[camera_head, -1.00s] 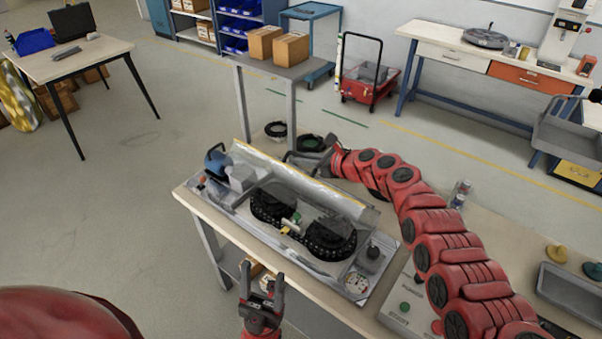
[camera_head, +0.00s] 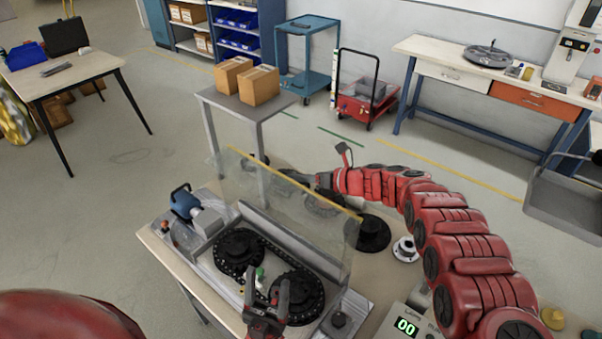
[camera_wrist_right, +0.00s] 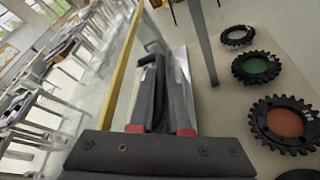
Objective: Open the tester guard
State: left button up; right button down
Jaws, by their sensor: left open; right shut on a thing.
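The tester (camera_head: 345,303) stands on the bench, with two black toothed wheels (camera_head: 238,256) and a small green-topped part (camera_head: 260,272) between them. Its clear guard (camera_head: 335,228), with a yellow top edge, stands about upright behind the wheels, leaving them uncovered. The yellow edge also shows in the right wrist view (camera_wrist_right: 122,70). My right gripper (camera_head: 290,174) is behind the guard's top edge; in its wrist view the fingers (camera_wrist_right: 157,75) are shut on the dark guard handle (camera_wrist_right: 150,66), mostly hidden between them. My left gripper (camera_head: 268,288) is open and empty, overlapping the front wheel in view.
Several black gear rings lie on the bench behind the guard, one with a green centre (camera_wrist_right: 258,66) and one with a red-brown centre (camera_wrist_right: 287,122). A box with a green display (camera_head: 406,326) is at the right. A grey table with two cartons (camera_head: 258,85) stands behind the bench.

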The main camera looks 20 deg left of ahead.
jog(key=shift+f, duration=0.25)
jog(key=shift+s, duration=0.1)
jog(key=c, duration=1.2)
grip_release()
jog(key=shift+o, duration=0.2)
jog(key=shift+w, duration=0.2)
jog(key=shift+r, duration=0.1)
